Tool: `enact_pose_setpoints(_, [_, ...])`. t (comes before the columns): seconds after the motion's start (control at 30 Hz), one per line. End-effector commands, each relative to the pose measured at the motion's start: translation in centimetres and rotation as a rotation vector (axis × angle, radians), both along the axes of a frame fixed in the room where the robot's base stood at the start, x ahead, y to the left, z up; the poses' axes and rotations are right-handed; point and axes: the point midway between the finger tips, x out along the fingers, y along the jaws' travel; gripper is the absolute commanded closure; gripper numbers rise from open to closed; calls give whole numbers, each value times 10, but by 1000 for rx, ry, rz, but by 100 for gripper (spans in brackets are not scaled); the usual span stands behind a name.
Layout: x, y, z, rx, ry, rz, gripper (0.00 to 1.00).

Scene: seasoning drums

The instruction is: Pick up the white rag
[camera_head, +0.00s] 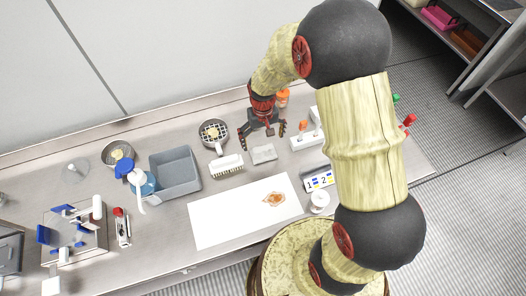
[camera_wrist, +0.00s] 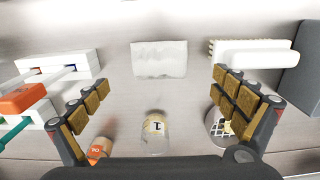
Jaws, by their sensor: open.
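The white rag (camera_head: 263,153) is a small pale folded square lying flat on the metal counter. It also shows in the wrist view (camera_wrist: 159,59) at the upper middle. My gripper (camera_head: 265,134) is open, with its fingers spread wide and pointing down just behind the rag. In the wrist view my gripper (camera_wrist: 162,92) has one finger on each side and nothing between the pads. The rag lies beyond the fingertips, roughly centred between them, and is not touched.
A white brush (camera_head: 227,166) lies left of the rag, near a grey bin (camera_head: 160,184). White racks (camera_head: 303,143) stand to the right. A strainer (camera_head: 213,130) is at the back left. A jar labelled 1 (camera_wrist: 155,135) stands under my gripper. A stained white sheet (camera_head: 230,222) lies in front.

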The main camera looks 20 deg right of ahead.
Motion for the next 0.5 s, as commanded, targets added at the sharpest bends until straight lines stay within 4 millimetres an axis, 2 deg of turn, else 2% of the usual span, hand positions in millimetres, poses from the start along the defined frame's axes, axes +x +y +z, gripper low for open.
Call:
enact_pose_setpoints(0.2, [-1, 0, -23, 0, 1, -1, 3])
enact_pose_setpoints(0.37, [-1, 0, -34, 0, 1, -1, 3])
enact_pose_setpoints(0.5, [-1, -1, -54, 0, 2, -1, 3])
